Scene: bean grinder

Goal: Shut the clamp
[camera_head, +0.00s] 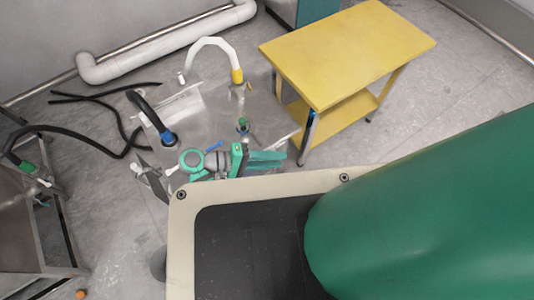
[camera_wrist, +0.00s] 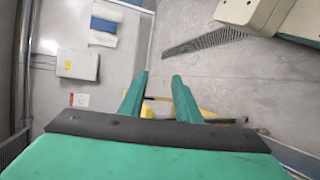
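A metal machine (camera_head: 222,112) stands left of centre in the head view, with hoses and several small blue, yellow and green fittings. A teal ring-shaped part (camera_head: 193,160) and a teal block-like part (camera_head: 265,160) show at its near side. I cannot tell for sure which fitting is the clamp. In the wrist view my gripper (camera_wrist: 160,76) has its two teal fingers apart, with nothing held between them. No clamp can be made out in the wrist view. I cannot clearly make out my gripper in the head view.
A yellow table (camera_head: 350,50) with a lower shelf stands right of the machine. Black hoses (camera_head: 110,140) lie on the floor at left, near a metal stand (camera_head: 30,220). A white pipe (camera_head: 165,45) runs along the wall. A wall box (camera_wrist: 78,65) shows in the wrist view.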

